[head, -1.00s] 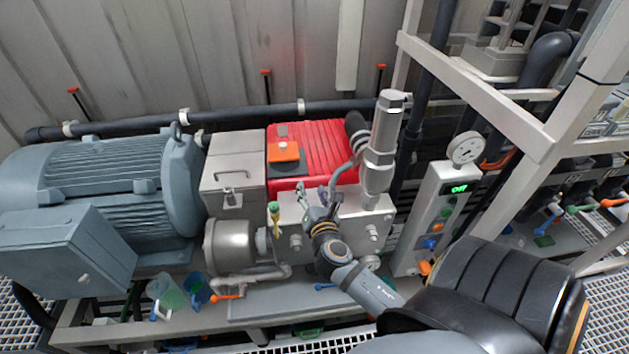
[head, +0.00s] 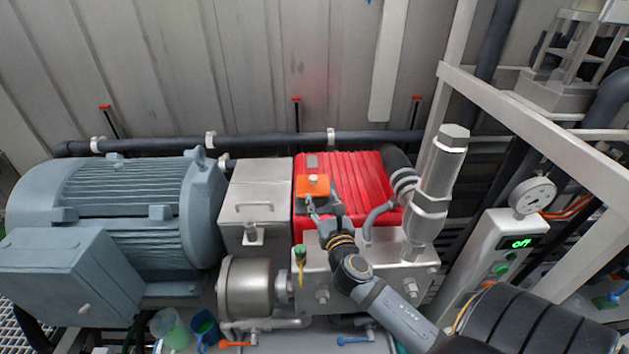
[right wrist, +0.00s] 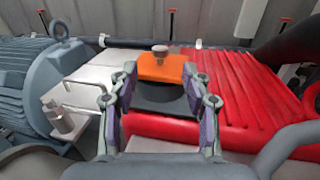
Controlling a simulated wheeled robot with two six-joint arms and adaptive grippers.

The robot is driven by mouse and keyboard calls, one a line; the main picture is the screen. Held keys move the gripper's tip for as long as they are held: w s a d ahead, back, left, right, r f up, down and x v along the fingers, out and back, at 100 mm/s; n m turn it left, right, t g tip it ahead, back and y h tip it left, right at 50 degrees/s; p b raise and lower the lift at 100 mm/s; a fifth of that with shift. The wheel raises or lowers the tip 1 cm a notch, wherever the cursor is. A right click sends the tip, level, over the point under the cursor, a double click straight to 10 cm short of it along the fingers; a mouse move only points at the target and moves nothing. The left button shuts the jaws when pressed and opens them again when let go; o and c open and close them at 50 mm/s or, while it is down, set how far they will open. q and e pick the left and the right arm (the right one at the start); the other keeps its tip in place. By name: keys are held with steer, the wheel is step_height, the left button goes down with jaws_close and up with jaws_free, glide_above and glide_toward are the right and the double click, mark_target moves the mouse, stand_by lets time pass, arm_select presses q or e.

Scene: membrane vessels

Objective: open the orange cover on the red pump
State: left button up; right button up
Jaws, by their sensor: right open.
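The red pump (head: 365,178) has a ribbed top and stands in the middle of the head view. Its orange cover (head: 314,187) lies flat on a dark base at the left end of the red top, with a small knob on it. In the right wrist view the orange cover (right wrist: 163,69) is straight ahead, beyond the fingertips, over a dark round base. My right gripper (head: 324,200) is open, close to the near edge of the cover. Its two fingers (right wrist: 160,90) stand to either side of the dark base in the wrist view; contact cannot be told. My left gripper is not in view.
A grey motor (head: 120,200) and a metal box with a latch (head: 255,190) stand left of the pump. An upright metal cylinder (head: 435,190) rises on the right, near a control panel (head: 500,250). A dark pipe (head: 260,140) runs behind.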

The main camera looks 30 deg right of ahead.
mark_target(314, 181)
steer(key=x, duration=0.5)
steer(key=shift+d+f, duration=0.1)
steer(key=shift+f, duration=0.15)
steer(key=x, duration=0.3)
steer(key=shift+w+d+p, duration=0.1)
steer(key=shift+w+p, duration=0.2)
steer(key=shift+w, duration=0.1)
steer(key=shift+w+f, duration=0.1)
steer(key=shift+f, duration=0.05)
steer(key=c, duration=0.5)
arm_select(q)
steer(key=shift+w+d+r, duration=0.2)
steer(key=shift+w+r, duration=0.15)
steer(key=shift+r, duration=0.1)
arm_select(e)
jaws_close()
